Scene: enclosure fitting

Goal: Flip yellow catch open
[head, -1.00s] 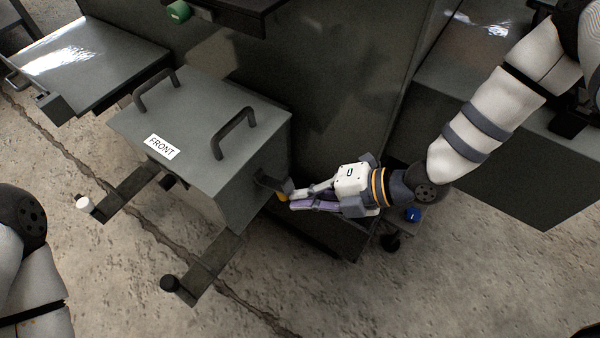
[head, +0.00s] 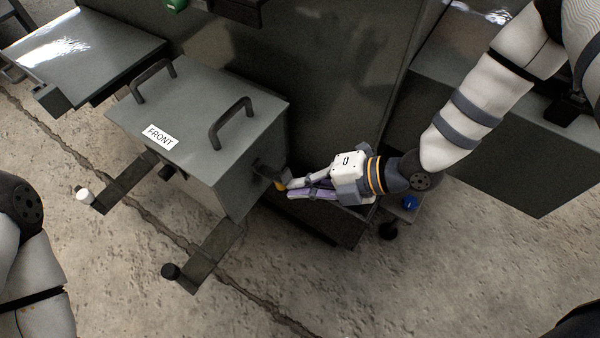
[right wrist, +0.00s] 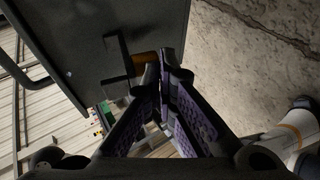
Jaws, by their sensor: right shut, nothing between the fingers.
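The yellow catch (head: 280,185) is on the right side of the grey enclosure box (head: 205,115), at the end of a dark bracket. In the right wrist view the yellow catch (right wrist: 145,57) lies just past my fingertips, beside a dark bracket (right wrist: 118,62). My right gripper (head: 289,190) is shut and empty, its tips at the catch; whether they touch it I cannot tell. In the right wrist view the fingertips of my right gripper (right wrist: 160,62) come together close to the catch. My left gripper is not in view; only part of my left arm shows.
The box has two handles on top and a FRONT label (head: 160,137). A blue knob (head: 410,203) sits below my right wrist. A dark panel (head: 335,75) stands behind.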

